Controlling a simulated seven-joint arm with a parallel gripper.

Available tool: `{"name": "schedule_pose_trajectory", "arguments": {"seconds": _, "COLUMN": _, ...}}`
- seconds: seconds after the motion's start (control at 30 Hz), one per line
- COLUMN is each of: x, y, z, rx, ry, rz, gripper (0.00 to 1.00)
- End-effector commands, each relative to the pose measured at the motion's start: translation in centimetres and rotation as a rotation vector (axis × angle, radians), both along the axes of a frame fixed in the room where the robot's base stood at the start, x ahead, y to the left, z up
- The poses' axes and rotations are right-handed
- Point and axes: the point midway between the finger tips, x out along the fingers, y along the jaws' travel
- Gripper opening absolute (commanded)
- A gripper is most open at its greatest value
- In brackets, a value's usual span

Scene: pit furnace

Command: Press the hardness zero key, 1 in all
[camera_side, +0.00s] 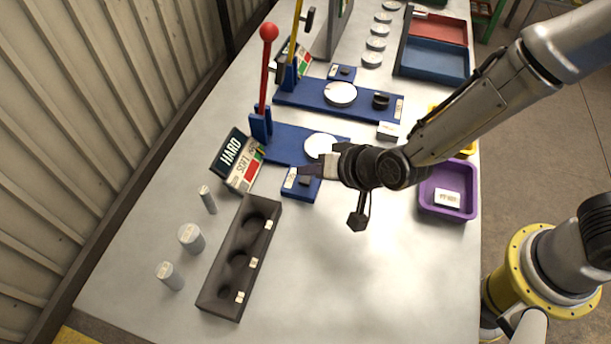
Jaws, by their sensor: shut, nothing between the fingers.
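A small blue pad (303,193) with a dark key (305,181) and a white label (290,179) lies at the front of the near blue press station, beside the HARD/SOFT sign (238,160). This looks like the hardness zero key; its label is too small to read. My gripper (303,171) comes in from the right, shut and empty. Its fingertips appear just above or behind the key in the picture. I cannot tell whether they touch it. The wrist hides part of the near station's right side.
A red-knobbed lever (268,50) rises from the near blue base (284,150). Behind it is a second blue station (320,98) with a yellow lever. A dark trough (226,290), grey cylinders (191,238) and a purple tray (428,208) stand around. The table's front middle is clear.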

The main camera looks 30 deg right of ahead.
Motion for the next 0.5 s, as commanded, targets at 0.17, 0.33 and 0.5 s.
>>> {"name": "schedule_pose_trajectory", "arguments": {"seconds": 0.17, "x": 0.0, "y": 0.0, "z": 0.0, "rx": 0.0, "ry": 0.0, "rz": 0.0, "gripper": 0.0}}
{"name": "schedule_pose_trajectory", "arguments": {"seconds": 0.33, "x": -0.01, "y": -0.01, "z": -0.23, "rx": -0.001, "ry": 0.0, "rz": 0.0, "gripper": 0.0}}
{"name": "schedule_pose_trajectory", "arguments": {"seconds": 0.5, "x": -0.01, "y": -0.01, "z": -0.77, "rx": -0.001, "ry": 0.0, "rz": -0.001, "gripper": 0.0}}
